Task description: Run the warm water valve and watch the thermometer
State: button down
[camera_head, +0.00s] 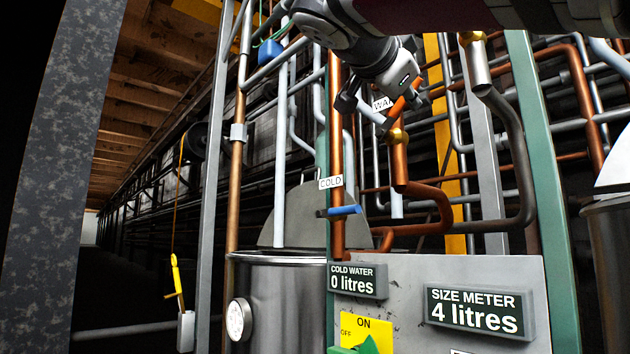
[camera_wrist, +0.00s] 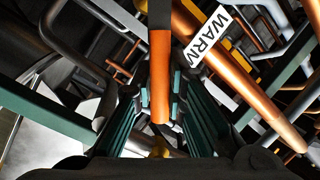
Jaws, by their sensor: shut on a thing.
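The warm water valve's orange lever (camera_head: 401,101) sits on a copper pipe with a brass fitting, beside a partly hidden white "WARM" label (camera_head: 382,103). My gripper (camera_head: 398,112) reaches down from above and is shut on this lever. In the wrist view the orange lever (camera_wrist: 160,78) runs between the two ribbed fingers, with the label (camera_wrist: 208,36) beside it. A round white dial, apparently the thermometer (camera_head: 239,319), is on the front of the steel tank (camera_head: 285,305). Its reading is too small to make out.
The blue cold valve lever (camera_head: 345,211) sits below the "COLD" label (camera_head: 331,182). Pipes and posts crowd the space around my arm.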

jog(key=f+m+b, duration=0.1)
jog(key=m+b, duration=0.1)
jog(key=b, duration=0.2)
jog(key=f+m+h+b, duration=0.1)
jog(key=f+m+b, duration=0.1)
jog(key=m+b, duration=0.1)
jog(key=s+d+f+m+h+b, duration=0.1)
jog(key=m+b, duration=0.2)
jog(key=b, duration=0.2)
jog(key=shift+f+t+b, duration=0.3)
jog(key=shift+f, duration=0.1)
jog(key=shift+s, duration=0.1)
jog(key=c, duration=1.6)
grip_release()
jog(key=shift+s+a, duration=0.1)
jog(key=v, duration=1.1)
jog(key=shift+s+a+f, duration=0.15)
jog(key=shift+s+a, duration=0.05)
jog(key=shift+a, duration=0.15)
